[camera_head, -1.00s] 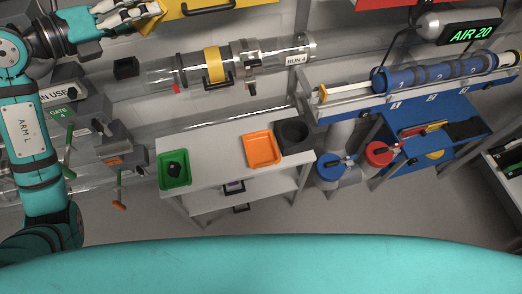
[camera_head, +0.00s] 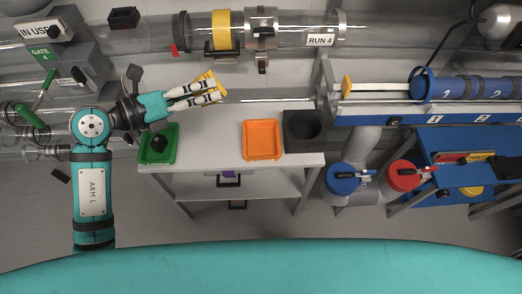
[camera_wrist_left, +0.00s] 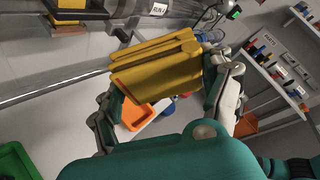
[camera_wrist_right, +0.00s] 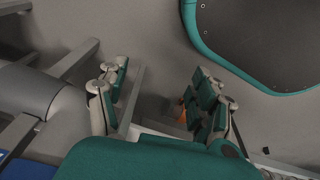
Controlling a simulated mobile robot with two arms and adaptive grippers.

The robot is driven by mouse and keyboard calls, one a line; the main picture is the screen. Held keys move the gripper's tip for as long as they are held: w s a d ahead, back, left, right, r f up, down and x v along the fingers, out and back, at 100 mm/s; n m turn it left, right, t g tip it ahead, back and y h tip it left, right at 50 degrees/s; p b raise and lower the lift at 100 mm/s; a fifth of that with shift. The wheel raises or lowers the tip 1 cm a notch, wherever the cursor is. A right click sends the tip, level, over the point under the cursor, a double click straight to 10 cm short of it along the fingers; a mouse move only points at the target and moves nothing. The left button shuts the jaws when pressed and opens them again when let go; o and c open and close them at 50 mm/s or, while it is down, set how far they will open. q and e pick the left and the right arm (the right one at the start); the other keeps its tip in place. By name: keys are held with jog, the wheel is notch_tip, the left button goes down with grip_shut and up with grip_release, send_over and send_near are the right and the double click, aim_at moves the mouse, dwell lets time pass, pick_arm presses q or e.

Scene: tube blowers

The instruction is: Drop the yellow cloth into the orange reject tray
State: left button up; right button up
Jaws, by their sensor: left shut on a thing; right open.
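My left gripper (camera_head: 218,92) is shut on the yellow cloth (camera_head: 208,83), above the back of the grey table. In the left wrist view the folded yellow cloth (camera_wrist_left: 158,72) sits between the fingers of the left gripper (camera_wrist_left: 165,88). The orange reject tray (camera_head: 262,140) lies on the table to the right of and nearer than the cloth, and looks empty. It seems to show partly below the cloth in the left wrist view (camera_wrist_left: 135,115). My right gripper (camera_wrist_right: 160,95) is open and empty in the right wrist view; it is not in the head view.
A green tray (camera_head: 158,144) with a dark object stands on the table's left end, below my left forearm. A dark bin (camera_head: 304,130) stands just right of the orange tray. A clear tube (camera_head: 290,30) runs along the back wall. Blue and red valves (camera_head: 404,175) stand right.

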jog(key=w+r+b, duration=0.2)
jog(key=w+b, duration=0.5)
jog(key=b, duration=0.7)
notch_tip(320, 180, up, 10)
jog(key=s+t+b, duration=0.1)
jog(key=t+b, duration=0.1)
jog(key=b, duration=0.3)
pick_arm(q)
jog(key=shift+m+g+h, duration=0.4)
jog(key=w+d+f, duration=0.1)
jog(key=d+f, duration=0.2)
jog(key=f, duration=0.3)
jog(key=w+d+f+b, duration=0.1)
jog(key=w+d+f, duration=0.1)
jog(key=d+f, duration=0.2)
jog(key=w+d+f, duration=0.1)
jog(key=d+f, duration=0.2)
jog(key=f, duration=0.7)
jog(key=shift+w+d+f, duration=0.1)
jog(key=shift+w+d, duration=0.05)
jog(key=shift+w, duration=0.2)
jog(key=shift+f+b, duration=0.15)
jog(key=shift+b, duration=0.25)
pick_arm(e)
jog(key=w+a+r+t+y, duration=0.1)
jog(key=w+a+t, duration=0.1)
jog(key=w+t, duration=0.2)
jog(key=shift+w+a+r, duration=0.3)
jog(key=shift+w+r, duration=0.1)
jog(key=shift+w, duration=1.2)
